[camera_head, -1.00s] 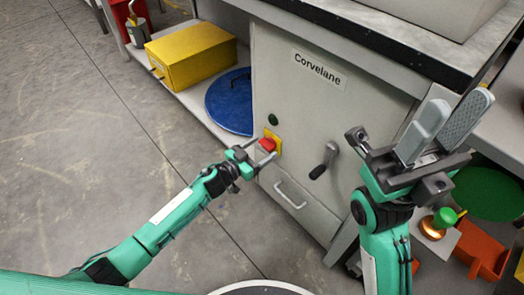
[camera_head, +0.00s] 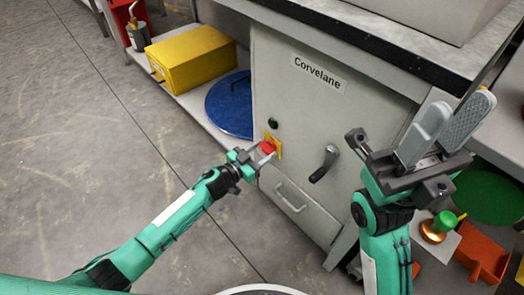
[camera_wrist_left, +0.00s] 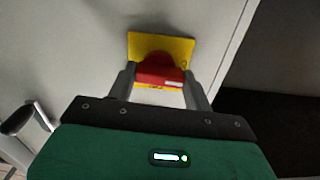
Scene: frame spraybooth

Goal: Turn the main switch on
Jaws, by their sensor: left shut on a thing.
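The main switch is a red knob (camera_head: 267,147) on a yellow plate (camera_head: 277,146), set on the grey cabinet front below a dark green button. My left gripper (camera_head: 262,155) is at the switch, its fingers on either side of the red knob. In the left wrist view the red knob (camera_wrist_left: 158,72) sits between the two fingertips (camera_wrist_left: 159,83), with the yellow plate (camera_wrist_left: 178,46) behind it. The left gripper is shut on the knob. My right gripper (camera_head: 449,131) is raised at the right, its two fingers apart and nothing between them.
The grey cabinet (camera_head: 300,130) labelled Corvelane has a black crank handle (camera_head: 325,164) and a drawer handle (camera_head: 290,197) near the switch. A yellow box (camera_head: 190,58) and a blue disc (camera_head: 230,104) are on the low shelf at left. An orange bin (camera_head: 483,252) stands at right.

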